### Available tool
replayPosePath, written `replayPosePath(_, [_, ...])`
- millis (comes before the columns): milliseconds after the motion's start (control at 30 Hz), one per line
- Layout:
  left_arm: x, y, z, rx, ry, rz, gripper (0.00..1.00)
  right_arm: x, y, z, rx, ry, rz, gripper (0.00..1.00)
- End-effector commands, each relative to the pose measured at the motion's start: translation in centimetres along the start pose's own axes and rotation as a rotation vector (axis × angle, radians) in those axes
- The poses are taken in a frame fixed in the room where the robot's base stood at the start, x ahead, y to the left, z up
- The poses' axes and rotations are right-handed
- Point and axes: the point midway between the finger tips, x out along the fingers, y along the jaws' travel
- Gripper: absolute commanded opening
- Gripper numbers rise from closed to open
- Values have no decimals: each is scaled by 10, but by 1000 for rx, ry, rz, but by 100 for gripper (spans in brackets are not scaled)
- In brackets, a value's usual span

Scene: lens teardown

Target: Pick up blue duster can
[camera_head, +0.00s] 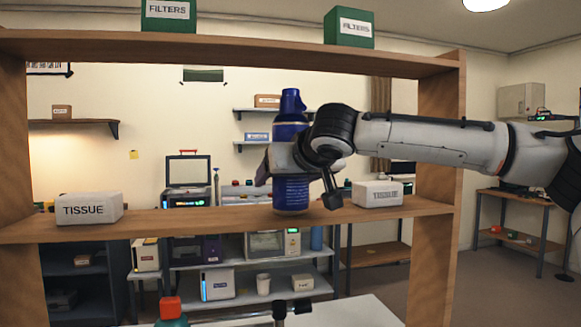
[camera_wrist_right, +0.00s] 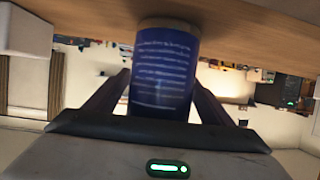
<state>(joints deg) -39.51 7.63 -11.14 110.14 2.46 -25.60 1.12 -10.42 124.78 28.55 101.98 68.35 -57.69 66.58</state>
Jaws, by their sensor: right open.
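The blue duster can (camera_head: 291,190) stands upright on the middle shelf board, between the two white tissue boxes. Its blue top shows above my right gripper (camera_head: 287,157), which comes in from the right and hides the can's middle. In the right wrist view, the blue can (camera_wrist_right: 162,75) with pale printed lines is between the two dark fingers of my right gripper (camera_wrist_right: 158,92). The fingers are open, one on each side of the can. The can's base rests against the wooden board. My left gripper is not in view.
Tissue boxes stand left (camera_head: 89,208) and right (camera_head: 377,193) on the wooden shelf board (camera_head: 180,222), the right one close to my arm. An upper board (camera_head: 230,47) with green filter boxes (camera_head: 349,28) lies above. An orange-capped bottle (camera_head: 171,308) stands in front below.

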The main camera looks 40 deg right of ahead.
Motion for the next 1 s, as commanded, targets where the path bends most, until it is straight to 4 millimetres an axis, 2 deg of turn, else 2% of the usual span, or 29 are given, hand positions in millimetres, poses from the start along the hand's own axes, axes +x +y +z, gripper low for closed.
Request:
replayPosePath(267, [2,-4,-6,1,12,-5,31,4,0,0,0,1,-1,76])
replayPosePath(600, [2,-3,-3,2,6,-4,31,3,0,0,0,1,-1,18])
replayPosePath(1000, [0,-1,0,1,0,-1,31,0,0,-9,0,6,-1,18])
